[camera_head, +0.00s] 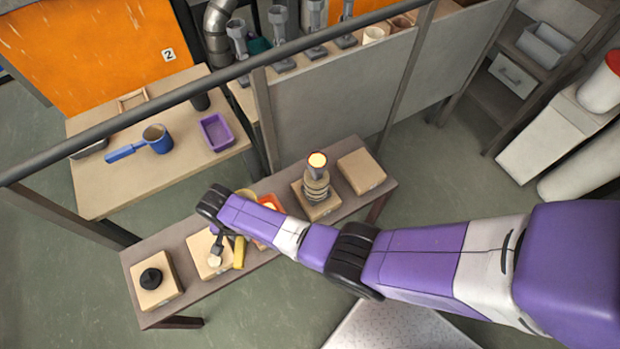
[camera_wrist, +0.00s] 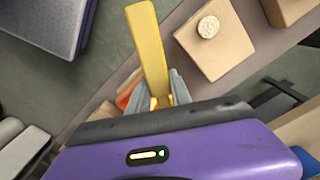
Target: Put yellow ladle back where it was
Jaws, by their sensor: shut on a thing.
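My gripper (camera_wrist: 158,100) is shut on the yellow ladle (camera_wrist: 150,50). In the wrist view its flat yellow handle sticks out past the grey fingers. In the head view the yellow handle (camera_head: 239,252) shows beside a wooden block (camera_head: 205,243) on the low bench (camera_head: 290,182). My arm hides most of the gripper there. An orange-red container (camera_head: 270,204) is partly hidden by my arm. It also shows in the wrist view (camera_wrist: 125,98).
Other blocks stand on the bench: one with a black knob (camera_head: 150,278), one with a stacked shell-like piece (camera_head: 316,185), and a bare one (camera_head: 361,172). A blue pan (camera_head: 155,139) and a purple tray (camera_head: 216,132) sit on the table behind. A dark rail (camera_head: 200,85) crosses above.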

